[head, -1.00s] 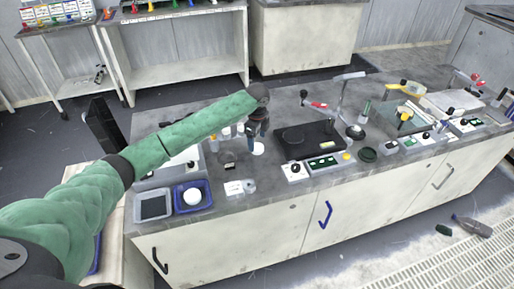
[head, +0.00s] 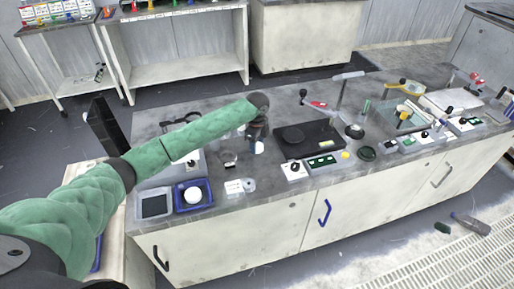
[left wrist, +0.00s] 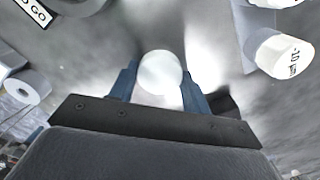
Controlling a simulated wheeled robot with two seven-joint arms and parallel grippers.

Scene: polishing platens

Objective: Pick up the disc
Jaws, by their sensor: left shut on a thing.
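My left gripper (head: 258,143) points down over the worktop, left of the black polishing machine (head: 322,139). A small white disc (left wrist: 160,73) sits between its two blue fingers in the left wrist view, and the gripper is shut on it. In the head view a small white patch, seemingly the disc (head: 259,148), shows at the fingertips. I cannot tell whether it touches the worktop. My right gripper is not in view.
A blue tray (head: 207,207) with a white round piece (head: 193,195) stands at the worktop's front left, beside a grey tray (head: 154,206). White labelled cylinders (left wrist: 280,55) stand close to the gripper. Control boxes (head: 323,162) line the front edge.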

